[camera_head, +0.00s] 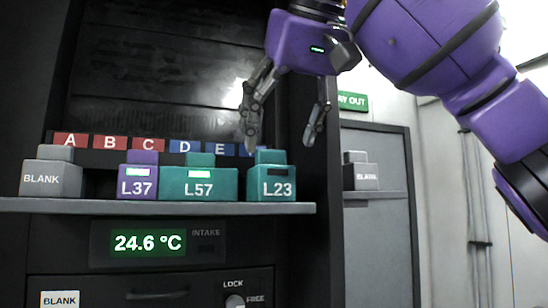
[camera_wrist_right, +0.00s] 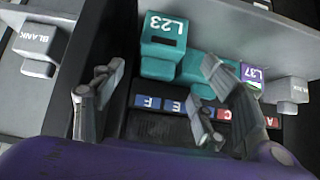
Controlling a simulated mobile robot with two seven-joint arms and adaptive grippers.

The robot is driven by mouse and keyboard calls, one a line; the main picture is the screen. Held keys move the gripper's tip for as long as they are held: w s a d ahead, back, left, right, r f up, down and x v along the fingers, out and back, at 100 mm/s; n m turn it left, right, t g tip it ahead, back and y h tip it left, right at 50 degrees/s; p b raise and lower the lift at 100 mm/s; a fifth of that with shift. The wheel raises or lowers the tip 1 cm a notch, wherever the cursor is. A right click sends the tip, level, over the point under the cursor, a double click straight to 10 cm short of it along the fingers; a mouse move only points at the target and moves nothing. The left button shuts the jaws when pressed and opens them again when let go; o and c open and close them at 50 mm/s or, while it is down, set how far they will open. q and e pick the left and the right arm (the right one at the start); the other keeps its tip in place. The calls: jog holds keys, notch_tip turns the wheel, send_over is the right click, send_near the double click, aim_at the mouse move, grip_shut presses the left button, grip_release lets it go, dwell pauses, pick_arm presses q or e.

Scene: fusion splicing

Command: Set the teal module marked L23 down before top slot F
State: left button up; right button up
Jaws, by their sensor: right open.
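The teal module marked L23 (camera_head: 271,184) sits upright at the right end of the shelf, in front of the rightmost blue slot label (camera_head: 244,150), which is mostly hidden. It also shows in the right wrist view (camera_wrist_right: 163,48), upside down. My right gripper (camera_head: 284,122) is open above L23, with its fingers apart and nothing between them. In the right wrist view its fingers (camera_wrist_right: 165,72) spread to either side, clear of L23. My left gripper is not in view.
Beside L23 stand a teal module L57 (camera_head: 198,186), a purple L37 (camera_head: 138,184) and a grey BLANK (camera_head: 51,180). The grey shelf (camera_head: 160,206) ends just right of L23. Another BLANK (camera_head: 361,176) stands on a separate ledge. A dark panel rises behind the labels.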

jog(key=shift+v, duration=2)
